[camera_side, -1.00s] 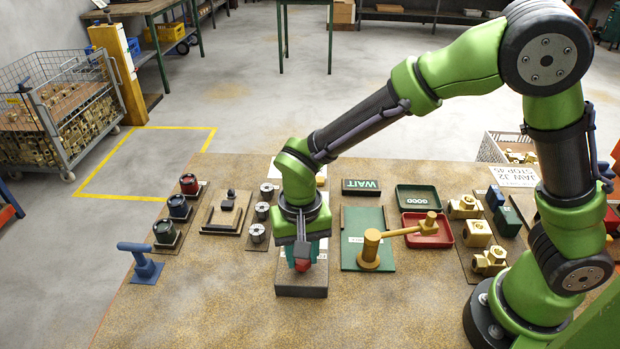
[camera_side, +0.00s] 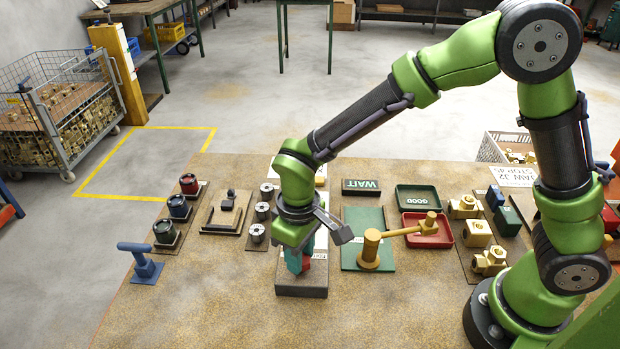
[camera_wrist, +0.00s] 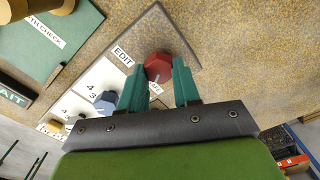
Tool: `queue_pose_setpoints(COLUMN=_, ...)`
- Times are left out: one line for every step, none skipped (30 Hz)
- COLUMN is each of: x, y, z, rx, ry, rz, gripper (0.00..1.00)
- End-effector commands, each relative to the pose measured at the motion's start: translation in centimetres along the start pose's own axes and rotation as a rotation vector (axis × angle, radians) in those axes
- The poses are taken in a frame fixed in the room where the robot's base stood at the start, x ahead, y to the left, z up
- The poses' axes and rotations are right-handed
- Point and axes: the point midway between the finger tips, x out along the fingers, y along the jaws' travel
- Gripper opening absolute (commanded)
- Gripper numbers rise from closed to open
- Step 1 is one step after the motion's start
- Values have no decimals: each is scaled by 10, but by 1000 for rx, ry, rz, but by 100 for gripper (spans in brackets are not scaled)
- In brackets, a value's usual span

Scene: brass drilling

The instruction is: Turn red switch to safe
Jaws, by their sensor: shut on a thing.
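The red switch (camera_wrist: 157,67) is a faceted red knob with a white pointer line, on a grey-edged panel (camera_side: 302,291) with white labels. In the wrist view one label reads EDIT, and a second label beside the knob is partly covered by my finger. My gripper (camera_wrist: 160,84) points down over the panel with its two green fingers on either side of the knob, shut on it. In the side view the red knob (camera_side: 306,264) shows just below the fingers. The pointer line runs toward the partly covered label.
A blue knob (camera_wrist: 106,101) with number labels sits on the same panel. To the right in the side view are a green check mat (camera_side: 378,223) with a brass post and arm, and a red tray (camera_side: 414,240). Bare bench lies in front.

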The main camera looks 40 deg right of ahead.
Motion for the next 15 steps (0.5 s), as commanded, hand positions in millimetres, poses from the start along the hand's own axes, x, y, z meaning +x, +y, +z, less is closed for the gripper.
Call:
queue_pose_setpoints(x=-1, y=0, z=0, rx=-12, ry=1, rz=0, gripper=1)
queue_pose_setpoints(x=-1, y=0, z=0, rx=-22, ry=1, rz=0, gripper=1)
queue_pose_setpoints(x=-1, y=0, z=0, rx=-32, ry=1, rz=0, gripper=1)
queue_pose_setpoints(x=-1, y=0, z=0, rx=-38, ry=1, rz=0, gripper=1)
queue_pose_setpoints(x=-1, y=0, z=0, rx=-43, ry=1, rz=0, gripper=1)
queue_pose_setpoints(x=-1, y=0, z=0, rx=-48, ry=1, rz=0, gripper=1)
queue_pose_setpoints(x=-1, y=0, z=0, rx=-52, ry=1, rz=0, gripper=1)
queue_pose_setpoints(x=-1, y=0, z=0, rx=-55, ry=1, rz=0, gripper=1)
queue_pose_setpoints(x=-1, y=0, z=0, rx=-58, ry=1, rz=0, gripper=1)
queue_pose_setpoints(x=-1, y=0, z=0, rx=-60, ry=1, rz=0, gripper=1)
queue_pose_setpoints(x=-1, y=0, z=0, rx=-61, ry=1, rz=0, gripper=1)
queue_pose_setpoints(x=-1, y=0, z=0, rx=-63, ry=2, rz=0, gripper=1)
queue_pose_setpoints(x=-1, y=0, z=0, rx=-63, ry=2, rz=0, gripper=1)
queue_pose_setpoints(x=-1, y=0, z=0, rx=-63, ry=2, rz=0, gripper=1)
queue_pose_setpoints(x=-1, y=0, z=0, rx=-63, ry=2, rz=0, gripper=1)
